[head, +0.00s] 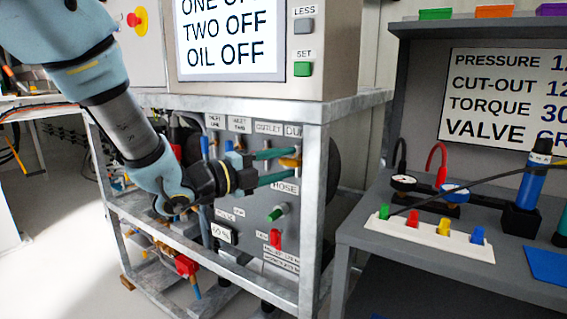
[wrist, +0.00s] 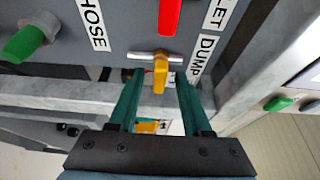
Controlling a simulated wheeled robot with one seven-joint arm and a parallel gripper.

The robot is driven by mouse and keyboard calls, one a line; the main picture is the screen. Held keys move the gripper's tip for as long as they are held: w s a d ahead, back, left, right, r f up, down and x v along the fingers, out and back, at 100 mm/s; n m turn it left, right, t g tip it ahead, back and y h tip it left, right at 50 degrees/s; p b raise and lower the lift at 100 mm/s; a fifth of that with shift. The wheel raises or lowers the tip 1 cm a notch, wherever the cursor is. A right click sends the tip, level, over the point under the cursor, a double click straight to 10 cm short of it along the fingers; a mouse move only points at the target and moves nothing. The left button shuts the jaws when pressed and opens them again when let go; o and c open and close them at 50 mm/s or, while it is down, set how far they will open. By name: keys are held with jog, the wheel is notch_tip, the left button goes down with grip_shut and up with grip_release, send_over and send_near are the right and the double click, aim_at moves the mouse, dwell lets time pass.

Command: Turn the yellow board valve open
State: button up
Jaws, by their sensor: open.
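The yellow board valve (wrist: 160,72) is a small yellow lever on a metal crossbar, on the grey panel beside the DUMP label. It also shows in the head view (head: 290,162) below the labels, partly hidden by my fingers. My gripper (wrist: 159,82) is open, its two green fingers reaching toward the panel. In the wrist view one finger lies on each side of the lever, with a gap on both sides. Whether the fingertips reach past the lever's end in depth is hard to tell. The gripper also shows in the head view (head: 294,164).
A red handle (wrist: 169,15) and a green knob (wrist: 24,43) are on the same panel. A metal frame post (head: 313,220) stands close to my gripper. On the right, a grey bench (head: 380,253) holds a white strip (head: 430,239) with coloured blocks.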

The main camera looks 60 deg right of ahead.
jog(key=shift+d, duration=0.1)
grip_shut()
dwell(0.3)
